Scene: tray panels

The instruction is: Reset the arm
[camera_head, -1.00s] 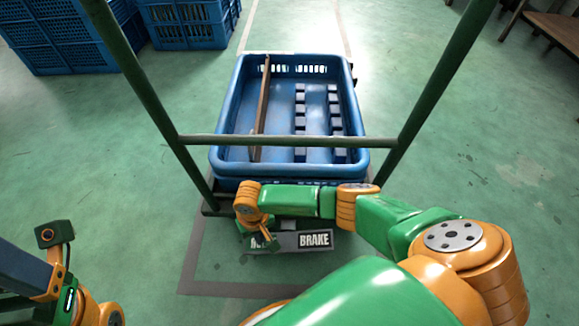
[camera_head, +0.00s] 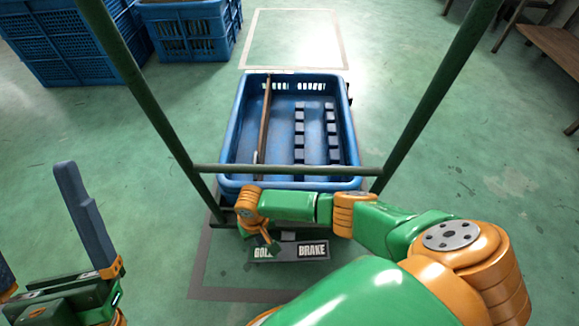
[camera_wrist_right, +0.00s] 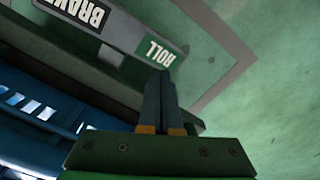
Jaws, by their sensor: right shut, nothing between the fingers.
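My right arm reaches in from the right in the head view, bent across the front of the trolley. My right gripper (camera_head: 266,246) points down beside the pedal plate and is mostly hidden by its own wrist. In the right wrist view its two dark fingers (camera_wrist_right: 165,78) are together with nothing between them, near the plate's ROLL end. My left gripper (camera_head: 36,215) is at the lower left of the head view, its blue fingers wide apart, one cut by the left edge. It is empty and away from the trolley.
A blue crate (camera_head: 353,130) with a brown panel (camera_head: 264,120) standing inside rests on a trolley with a green handle frame (camera_head: 290,170). The pedal plate (camera_head: 312,250) reads BRAKE. More blue crates (camera_head: 187,28) stand at the back left. Wooden furniture (camera_head: 550,45) is at the right. Floor on both sides is clear.

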